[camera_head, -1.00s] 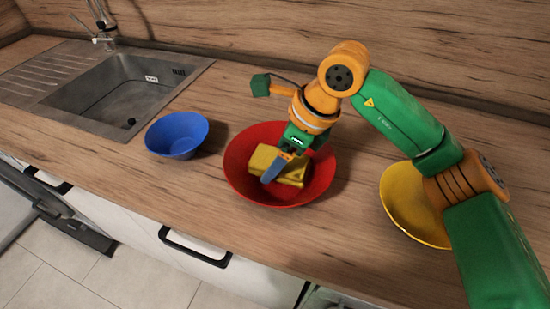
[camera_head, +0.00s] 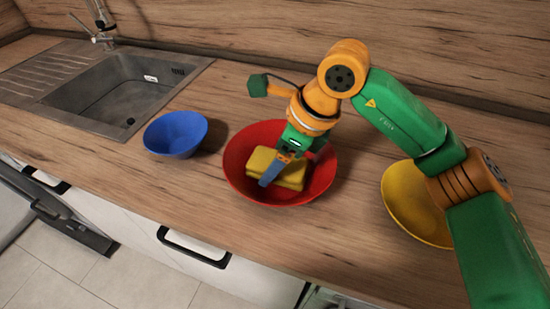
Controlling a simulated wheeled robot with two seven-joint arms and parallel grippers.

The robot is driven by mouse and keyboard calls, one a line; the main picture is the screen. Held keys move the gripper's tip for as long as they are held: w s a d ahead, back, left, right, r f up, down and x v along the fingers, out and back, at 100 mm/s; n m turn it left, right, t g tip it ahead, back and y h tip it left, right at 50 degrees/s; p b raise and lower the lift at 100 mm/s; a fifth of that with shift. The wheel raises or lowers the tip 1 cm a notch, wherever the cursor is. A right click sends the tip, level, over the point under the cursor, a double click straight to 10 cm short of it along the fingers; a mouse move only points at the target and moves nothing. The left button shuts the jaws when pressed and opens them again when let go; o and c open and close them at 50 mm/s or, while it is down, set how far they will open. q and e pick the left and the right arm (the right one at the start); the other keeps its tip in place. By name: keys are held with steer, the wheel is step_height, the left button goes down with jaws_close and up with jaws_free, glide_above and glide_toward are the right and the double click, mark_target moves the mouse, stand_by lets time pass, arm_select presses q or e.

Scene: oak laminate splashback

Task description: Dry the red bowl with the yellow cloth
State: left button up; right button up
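The red bowl (camera_head: 237,160) stands upright on the wooden worktop, in the middle of the head view. The yellow cloth (camera_head: 291,178) is a folded, block-like pad inside the bowl. My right gripper (camera_head: 270,177) reaches down into the bowl, with a finger against the cloth. The near finger hides the other one, so I cannot see whether the fingers are closed on the cloth. My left gripper does not show in this view.
A blue bowl (camera_head: 176,134) stands to the left of the red bowl. A yellow bowl (camera_head: 408,205) stands to the right, partly behind my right arm. A metal sink (camera_head: 120,95) with a tap (camera_head: 103,35) is at the back left. The worktop's front edge runs close below the bowls.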

steer(key=shift+w+d, duration=0.25)
steer(key=shift+w, duration=0.4)
steer(key=shift+f, duration=0.1)
steer(key=shift+s+a, duration=0.1)
steer(key=shift+s, duration=0.2)
steer(key=shift+s+a+b, duration=0.15)
steer(key=shift+s+b, duration=0.25)
steer(key=shift+s, duration=0.2)
